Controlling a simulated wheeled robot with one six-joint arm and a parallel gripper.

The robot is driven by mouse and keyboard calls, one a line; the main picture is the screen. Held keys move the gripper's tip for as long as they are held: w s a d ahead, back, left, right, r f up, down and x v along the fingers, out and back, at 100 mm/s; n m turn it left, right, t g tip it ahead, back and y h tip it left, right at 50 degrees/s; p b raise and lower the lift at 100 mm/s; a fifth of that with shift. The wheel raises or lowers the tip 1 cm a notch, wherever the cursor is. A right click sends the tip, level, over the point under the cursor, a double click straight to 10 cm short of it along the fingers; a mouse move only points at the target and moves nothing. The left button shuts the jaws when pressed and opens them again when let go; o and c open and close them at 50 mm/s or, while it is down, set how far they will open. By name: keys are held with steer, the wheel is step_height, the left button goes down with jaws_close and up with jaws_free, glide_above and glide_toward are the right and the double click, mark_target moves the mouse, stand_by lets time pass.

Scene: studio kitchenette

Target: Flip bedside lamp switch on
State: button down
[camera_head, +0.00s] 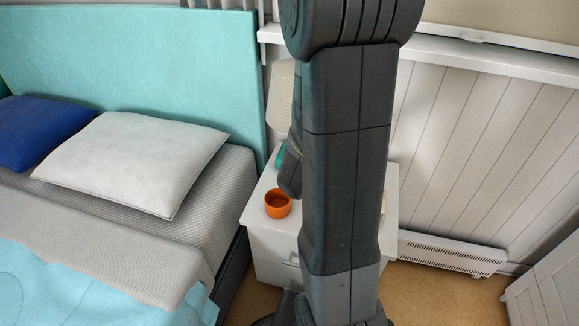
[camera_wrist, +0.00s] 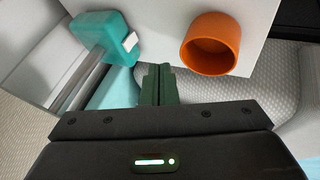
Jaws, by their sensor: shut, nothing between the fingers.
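The bedside lamp has a teal base (camera_wrist: 97,30) with a small white switch (camera_wrist: 130,42) on it, upper left in the wrist view. A metal pole (camera_wrist: 82,84) runs from the base toward the lower left. In the head view, the pale lampshade (camera_head: 281,92) and a bit of the teal base (camera_head: 280,156) show beside my arm, which hides the rest. My gripper (camera_wrist: 158,70) is shut and empty. In the wrist view its fingertips appear just below and right of the switch, apart from it. The head view does not show the fingertips clearly.
An orange cup (camera_wrist: 210,44) stands right of the fingers in the wrist view, on the white nightstand (camera_head: 262,222). The bed with a white pillow (camera_head: 132,160) is at left. A panelled wall and a low heater (camera_head: 452,254) are at right.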

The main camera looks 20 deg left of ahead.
steer(key=shift+d, duration=0.1)
steer(key=b+x, duration=0.6)
steer(key=x, duration=0.4)
steer(key=shift+f+b, duration=0.35)
steer(key=shift+f, duration=0.1)
steer(key=shift+w+r+p, duration=0.2)
steer(key=shift+w+p, duration=0.3)
steer(key=shift+w, duration=0.05)
steer(key=shift+w+r+p, duration=0.2)
steer(key=shift+w+p, duration=0.25)
steer(key=shift+w, duration=0.1)
steer(key=shift+w+f, duration=0.2)
steer(key=shift+w, duration=0.6)
steer(key=shift+w+p, duration=0.1)
steer(key=shift+p, duration=0.2)
steer(key=shift+w+f, duration=0.1)
steer(key=shift+w, duration=0.05)
